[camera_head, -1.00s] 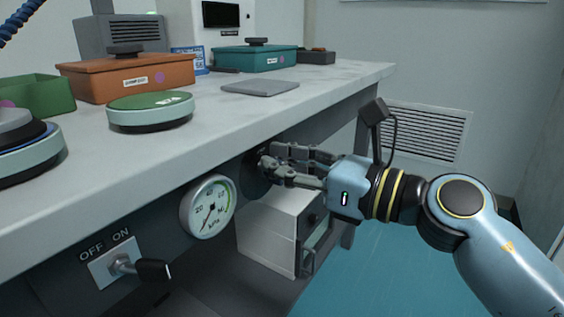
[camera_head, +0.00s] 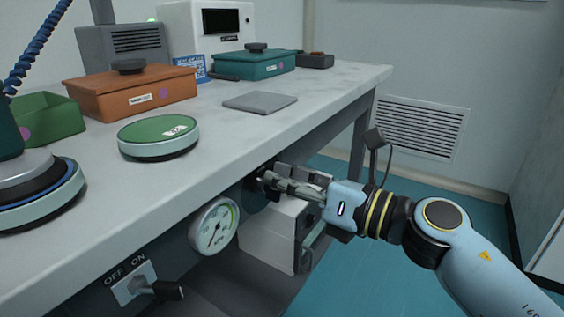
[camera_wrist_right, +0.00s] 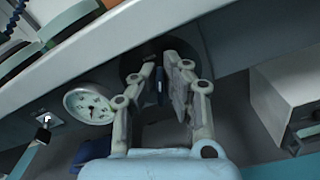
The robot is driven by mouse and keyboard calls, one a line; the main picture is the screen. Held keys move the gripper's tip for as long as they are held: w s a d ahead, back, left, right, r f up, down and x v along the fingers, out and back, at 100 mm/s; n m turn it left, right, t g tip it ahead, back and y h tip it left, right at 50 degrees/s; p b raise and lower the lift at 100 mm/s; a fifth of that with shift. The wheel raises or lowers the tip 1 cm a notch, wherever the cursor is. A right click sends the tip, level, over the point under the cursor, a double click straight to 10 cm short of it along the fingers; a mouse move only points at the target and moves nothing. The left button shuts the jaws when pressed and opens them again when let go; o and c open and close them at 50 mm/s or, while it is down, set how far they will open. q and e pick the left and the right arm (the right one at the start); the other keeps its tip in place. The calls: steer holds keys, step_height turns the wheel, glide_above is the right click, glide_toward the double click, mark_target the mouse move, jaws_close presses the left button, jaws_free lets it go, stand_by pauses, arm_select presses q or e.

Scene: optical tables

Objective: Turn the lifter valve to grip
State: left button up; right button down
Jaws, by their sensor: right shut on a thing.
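The lifter valve (camera_head: 255,191) is a dark round fitting on the front panel under the table's edge, right of the pressure gauge. My right gripper (camera_head: 269,178) reaches it from the right and is shut on its knob, which the fingers mostly hide. In the right wrist view the two fingers (camera_wrist_right: 162,75) stand on either side of the narrow dark knob (camera_wrist_right: 158,86), in front of the round dark valve base (camera_wrist_right: 133,61). I cannot read a grip mark or the knob's exact angle. My left gripper is not in view.
The white pressure gauge (camera_head: 214,226) sits close left of the valve. An OFF/ON lever switch (camera_head: 135,284) is further left. A light box with a handle (camera_head: 268,243) stands below the valve. The tabletop (camera_head: 225,130) overhangs close above. Open floor (camera_head: 360,275) lies to the right.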

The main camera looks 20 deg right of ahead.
steer(key=m+p, duration=0.3)
steer(key=shift+w+d+r+m+p, duration=0.15)
steer(key=shift+r+m+p, duration=0.05)
steer(key=shift+m+p, duration=0.2)
arm_select(q)
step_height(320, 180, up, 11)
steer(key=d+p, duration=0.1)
steer(key=p, duration=0.6)
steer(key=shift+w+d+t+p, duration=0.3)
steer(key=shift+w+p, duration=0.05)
steer(key=shift+p, duration=0.05)
arm_select(e)
steer(key=shift+w+d+f+m, duration=0.1)
steer(key=shift+f+m, duration=0.2)
steer(key=shift+m, duration=1.3)
steer(key=shift+d+f+m, duration=0.1)
steer(key=shift+f+m, duration=0.15)
steer(key=shift+m, duration=1.35)
steer(key=shift+w+d+f+m, duration=0.1)
steer(key=shift+f+m, duration=0.2)
steer(key=shift+m, duration=1.3)
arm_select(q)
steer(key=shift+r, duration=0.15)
arm_select(e)
steer(key=shift+f, duration=0.1)
steer(key=c, duration=1.4)
jaws_free()
steer(key=shift+c, duration=0.2)
